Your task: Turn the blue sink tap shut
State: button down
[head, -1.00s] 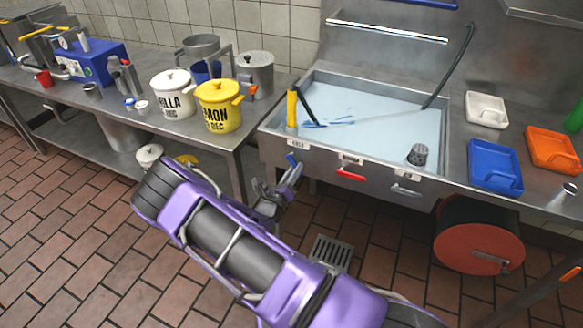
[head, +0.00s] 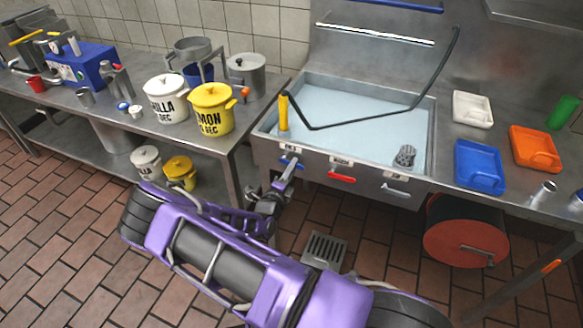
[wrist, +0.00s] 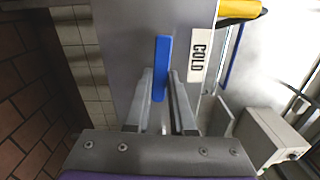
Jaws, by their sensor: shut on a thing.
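The blue tap handle (head: 290,162) is on the sink's front panel, at its left end. In the wrist view the blue handle (wrist: 161,66) stands lengthwise beside a "COLD" label (wrist: 200,56). My gripper (head: 286,173) reaches up to the handle from below. In the wrist view my gripper's (wrist: 163,84) two fingers lie on either side of the handle's near end, shut on it.
A red handle (head: 342,179) and a grey handle (head: 396,191) are to the right on the same panel. The sink basin (head: 432,125) holds pale blue water. Pots stand on the left counter (head: 150,140). A floor drain (head: 324,250) lies below the sink.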

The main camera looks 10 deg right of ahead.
jog(key=shift+r+n, duration=0.15)
jog(key=shift+n, duration=0.35)
jog(key=c, duration=0.8)
grip_release()
jog(key=shift+o, duration=0.2)
jog(key=v, duration=1.7)
jog(key=shift+s, duration=0.2)
jog(key=shift+a+r, duration=0.1)
jog(key=shift+r, duration=0.05)
